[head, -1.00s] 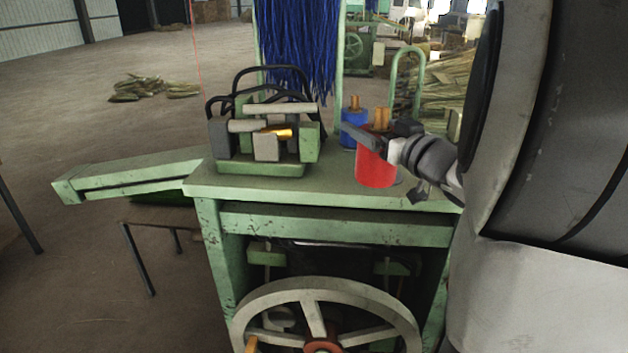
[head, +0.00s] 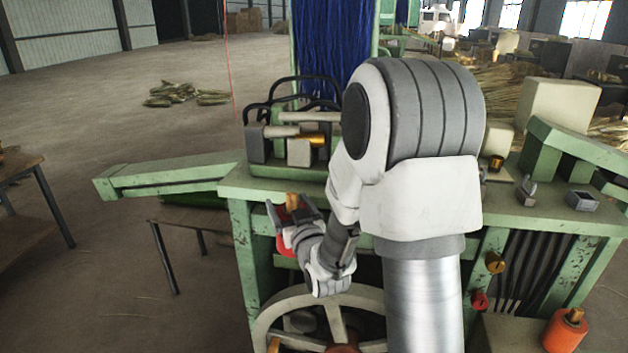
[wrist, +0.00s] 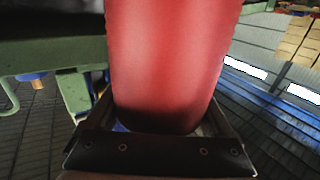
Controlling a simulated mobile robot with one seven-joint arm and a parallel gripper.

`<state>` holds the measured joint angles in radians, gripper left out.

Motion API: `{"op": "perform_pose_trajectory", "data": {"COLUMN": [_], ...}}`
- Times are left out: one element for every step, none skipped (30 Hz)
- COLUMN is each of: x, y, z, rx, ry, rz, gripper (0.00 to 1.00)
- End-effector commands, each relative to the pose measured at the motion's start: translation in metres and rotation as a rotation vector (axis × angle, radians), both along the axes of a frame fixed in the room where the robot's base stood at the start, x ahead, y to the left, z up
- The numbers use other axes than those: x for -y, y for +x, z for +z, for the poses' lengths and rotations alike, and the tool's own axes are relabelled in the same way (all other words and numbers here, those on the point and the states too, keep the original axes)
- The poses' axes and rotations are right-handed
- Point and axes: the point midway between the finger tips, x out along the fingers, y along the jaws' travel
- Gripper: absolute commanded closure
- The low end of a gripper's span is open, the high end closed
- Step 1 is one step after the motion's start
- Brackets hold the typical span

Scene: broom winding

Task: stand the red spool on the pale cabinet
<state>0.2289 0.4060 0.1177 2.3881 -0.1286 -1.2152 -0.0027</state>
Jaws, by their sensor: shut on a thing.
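My gripper (head: 291,214) is shut on the red spool (head: 287,244), with its wooden core end showing above the jaws. It holds the spool in front of the green machine table, off the tabletop. In the wrist view, the red spool (wrist: 172,60) fills the middle, and the dark gripper body lies across the bottom. In the head view, my wrist hides part of the spool. I cannot pick out a pale cabinet with certainty.
The green table (head: 240,187) carries a clamp device (head: 292,148). A spoked wheel (head: 275,318) is below the gripper. Another orange-red spool (head: 565,332) is at the lower right. A cream block (head: 555,107) stands at the right.

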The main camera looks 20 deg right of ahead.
Motion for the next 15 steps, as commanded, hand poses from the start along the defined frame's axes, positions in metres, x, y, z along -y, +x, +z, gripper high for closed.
{"op": "perform_pose_trajectory", "data": {"x": [-0.007,-0.009,-0.012,-0.014,-0.015,-0.018,-0.019,-0.021,-0.022,-0.025,-0.026,-0.028,-0.03,-0.031,-0.032], "y": [0.002,0.003,0.005,0.006,0.007,0.009,0.01,0.012,0.013,0.014,0.015,0.017,0.018,0.019,0.02], "z": [-0.006,-0.009,-0.012,-0.014,-0.015,-0.017,-0.019,-0.02,-0.022,-0.023,-0.024,-0.026,-0.026,-0.027,-0.028], "rx": [0.0,0.001,0.001,0.002,0.003,0.004,0.004,0.004,0.004,0.004,0.003,0.003,0.004,0.004,0.005], "ry": [-0.001,-0.002,-0.002,-0.002,-0.002,-0.002,-0.002,-0.003,-0.003,-0.002,-0.002,-0.002,-0.002,-0.002,-0.001], "rz": [0.002,0.0,0.0,-0.001,-0.002,-0.002,-0.001,-0.002,-0.003,-0.002,-0.002,-0.001,0.0,-0.001,-0.001], "gripper": [0.87,0.87,0.87,0.87,0.87,0.87,0.87,0.87,0.87,0.87,0.87,0.87,0.87,0.87,0.87]}}
